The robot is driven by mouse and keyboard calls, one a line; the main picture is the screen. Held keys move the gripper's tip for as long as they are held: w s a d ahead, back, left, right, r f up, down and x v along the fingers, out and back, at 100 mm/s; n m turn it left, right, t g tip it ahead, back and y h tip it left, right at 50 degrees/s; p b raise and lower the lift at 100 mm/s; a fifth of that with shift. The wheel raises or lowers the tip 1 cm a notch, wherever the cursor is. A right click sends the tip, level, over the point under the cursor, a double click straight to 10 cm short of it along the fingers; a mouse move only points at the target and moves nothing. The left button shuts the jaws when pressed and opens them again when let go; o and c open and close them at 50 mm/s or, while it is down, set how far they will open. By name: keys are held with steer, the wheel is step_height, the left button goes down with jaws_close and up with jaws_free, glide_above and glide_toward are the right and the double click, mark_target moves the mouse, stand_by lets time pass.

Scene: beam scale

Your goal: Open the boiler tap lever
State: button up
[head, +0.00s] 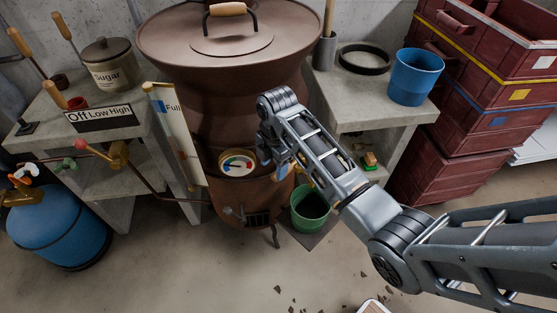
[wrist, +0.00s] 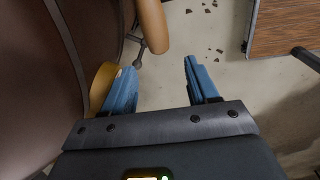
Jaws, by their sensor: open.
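The brown boiler (head: 190,35) stands at the centre of the head view, with a round gauge (head: 237,163) on its front. My gripper (wrist: 158,88) is open in the wrist view, its blue fingers apart with nothing between them. A tan rounded handle (wrist: 152,25) shows beyond the fingers at the top of the wrist view; it may be the tap lever, but I cannot be sure. A yellow ring-shaped rim (wrist: 103,82) lies beside the left finger, close to the boiler wall. In the head view my arm hides most of the tap area.
A green bucket (head: 310,207) stands on the floor below my gripper. A blue bucket (head: 416,77) is on the right concrete bench (head: 375,113). Red crates (head: 440,150) are stacked at right. A blue gas bottle (head: 60,235) stands at left. The front floor is mostly clear.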

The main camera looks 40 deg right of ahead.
steer(key=shift+w+d+r+n+g, duration=0.15)
steer(key=shift+d+r+n+g, duration=0.2)
steer(key=shift+d+r, duration=0.8)
steer(key=shift+f, duration=3.8)
steer(key=shift+c, duration=0.2)
jaws_close()
